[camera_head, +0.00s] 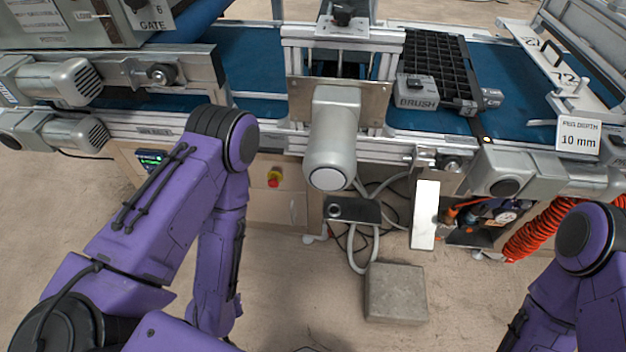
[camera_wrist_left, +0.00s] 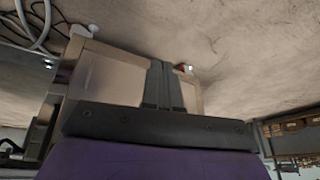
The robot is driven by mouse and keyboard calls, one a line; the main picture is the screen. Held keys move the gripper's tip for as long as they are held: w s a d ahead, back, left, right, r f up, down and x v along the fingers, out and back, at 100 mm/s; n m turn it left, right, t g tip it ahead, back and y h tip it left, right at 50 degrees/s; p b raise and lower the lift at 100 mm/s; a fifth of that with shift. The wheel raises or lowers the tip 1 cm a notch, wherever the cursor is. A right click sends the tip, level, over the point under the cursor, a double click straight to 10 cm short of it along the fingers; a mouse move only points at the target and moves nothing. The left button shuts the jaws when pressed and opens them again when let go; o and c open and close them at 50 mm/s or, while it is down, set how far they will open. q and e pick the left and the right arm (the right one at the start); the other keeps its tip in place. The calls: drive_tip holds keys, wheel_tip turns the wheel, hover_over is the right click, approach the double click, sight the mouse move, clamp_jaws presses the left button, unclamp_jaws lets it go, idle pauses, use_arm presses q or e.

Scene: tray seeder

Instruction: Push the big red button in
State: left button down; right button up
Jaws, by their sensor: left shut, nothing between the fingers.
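The red button (camera_head: 274,175) sits on a yellow base on the beige front panel below the conveyor, right of my left forearm in the head view. In the left wrist view a small red piece, apparently the same button (camera_wrist_left: 182,68), shows just right of my left fingertips. My left gripper (camera_wrist_left: 164,66) is shut and empty, its two fingers together in front of the beige panel. Whether it touches the button cannot be told. My right gripper is not in view.
The conveyor (camera_head: 255,65) with a black cell tray (camera_head: 435,60) runs above. A grey motor (camera_head: 330,140) juts out right of the button. A small green-lit display (camera_head: 150,157) is left of it. A concrete block (camera_head: 395,292) and loose cables lie on the floor.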

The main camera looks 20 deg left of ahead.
use_arm(q)
drive_tip(key=m+t+b, duration=1.4)
drive_tip(key=m+b, duration=0.8)
drive_tip(key=b, duration=0.3)
approach(272, 186)
drive_tip(key=shift+y, duration=0.3)
drive_tip(key=x, duration=0.2)
drive_tip(key=b+x, duration=0.1)
drive_tip(key=x, duration=0.1)
drive_tip(key=b+x, duration=0.1)
drive_tip(key=x, duration=0.2)
drive_tip(key=shift+d, duration=0.25)
